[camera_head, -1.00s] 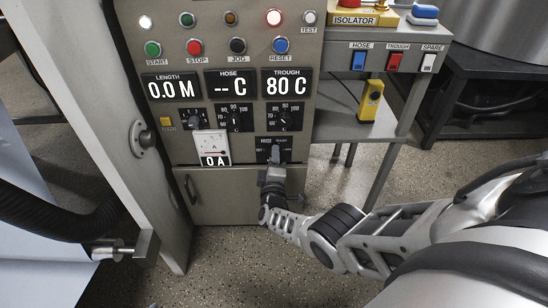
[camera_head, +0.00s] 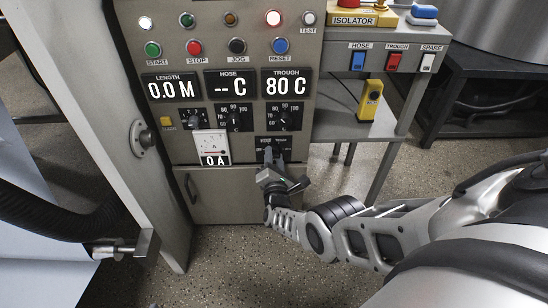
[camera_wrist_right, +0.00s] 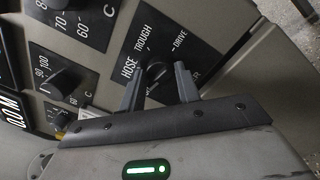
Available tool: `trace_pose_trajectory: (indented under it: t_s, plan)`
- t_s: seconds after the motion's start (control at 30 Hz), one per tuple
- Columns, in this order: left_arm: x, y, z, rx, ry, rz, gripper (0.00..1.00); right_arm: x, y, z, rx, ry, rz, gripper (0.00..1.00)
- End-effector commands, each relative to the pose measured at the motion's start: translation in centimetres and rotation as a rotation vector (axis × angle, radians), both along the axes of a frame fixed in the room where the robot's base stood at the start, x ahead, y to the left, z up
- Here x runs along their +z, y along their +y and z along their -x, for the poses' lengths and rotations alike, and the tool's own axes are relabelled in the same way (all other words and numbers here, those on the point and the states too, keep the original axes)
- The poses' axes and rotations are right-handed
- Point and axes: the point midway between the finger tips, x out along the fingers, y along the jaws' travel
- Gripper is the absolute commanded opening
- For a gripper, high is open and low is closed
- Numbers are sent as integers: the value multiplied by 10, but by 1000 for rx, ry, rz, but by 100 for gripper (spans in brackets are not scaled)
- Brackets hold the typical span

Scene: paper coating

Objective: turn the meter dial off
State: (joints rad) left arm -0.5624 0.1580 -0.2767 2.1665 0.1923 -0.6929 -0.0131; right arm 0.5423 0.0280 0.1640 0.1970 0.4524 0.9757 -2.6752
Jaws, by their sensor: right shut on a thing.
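The meter dial (camera_wrist_right: 156,72) is a small dark knob on a black plate (camera_head: 284,142) at the lower right of the control panel. In the wrist view the plate is lettered HOSE, TROUGH and DRIVE, with another label partly hidden by a finger. My right gripper (camera_head: 270,157) is at the plate, and its two fingers are on either side of the knob, shut on it. In the head view the gripper covers the knob, so its pointer is hard to read. The ammeter (camera_head: 211,147) below the displays reads 0 A.
Two temperature dials (camera_head: 235,118) (camera_head: 285,117) sit just above the plate, close to my gripper. A side shelf (camera_head: 345,125) with a yellow handheld device (camera_head: 370,99) stands to the right. A black hose (camera_head: 50,225) is at left. The floor in front is clear.

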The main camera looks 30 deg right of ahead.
Motion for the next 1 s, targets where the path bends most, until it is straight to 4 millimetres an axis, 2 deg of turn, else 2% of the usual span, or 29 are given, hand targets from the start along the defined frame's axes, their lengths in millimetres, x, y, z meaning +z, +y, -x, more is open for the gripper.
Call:
trace_pose_trajectory:
  t_s: [0.4,1.0]
  plan:
    - [2,1,3,5,-2,0,36,-1,-1,1,0,114,180,10]
    - [3,2,1,7,-7,1,36,0,-2,1,0,132,214,10]
